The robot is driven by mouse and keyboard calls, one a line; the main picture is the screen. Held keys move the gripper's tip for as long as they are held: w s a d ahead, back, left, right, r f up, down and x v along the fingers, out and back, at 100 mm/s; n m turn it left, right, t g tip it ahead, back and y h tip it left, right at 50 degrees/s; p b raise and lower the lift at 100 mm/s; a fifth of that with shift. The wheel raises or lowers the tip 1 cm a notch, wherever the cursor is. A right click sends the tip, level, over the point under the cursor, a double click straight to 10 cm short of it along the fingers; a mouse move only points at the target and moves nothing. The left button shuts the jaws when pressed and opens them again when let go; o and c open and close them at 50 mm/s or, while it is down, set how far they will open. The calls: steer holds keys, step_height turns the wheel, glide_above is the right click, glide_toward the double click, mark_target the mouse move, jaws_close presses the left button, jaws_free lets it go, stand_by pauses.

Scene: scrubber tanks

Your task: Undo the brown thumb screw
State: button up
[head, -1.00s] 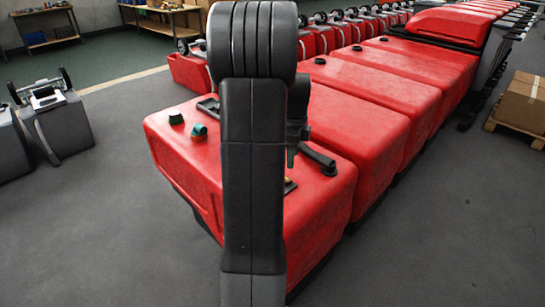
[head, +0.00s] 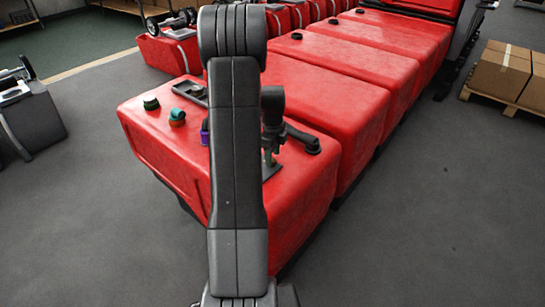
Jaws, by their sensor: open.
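The near red tank (head: 300,200) carries the fittings on its top. My gripper (head: 269,150) points down over a small dark plate (head: 272,171) on that tank, just right of my upright arm. It is open, though its fingers are small and dark here. A small greenish and yellow-brown bit (head: 268,160) shows at the fingertips, on or just above the plate. I cannot tell whether this is the brown thumb screw, or whether the fingers touch it. My arm hides part of the tank top, including the area left of the plate.
A dark green cap (head: 151,103), a teal cap with an orange-brown side (head: 177,117) and a partly hidden purple piece (head: 205,131) stand left of my arm. A black capped fitting (head: 312,145) is at right. Floor is clear to the right, before boxes (head: 500,68).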

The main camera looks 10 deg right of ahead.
steer(key=shift+f, duration=0.75)
steer(key=c, duration=1)
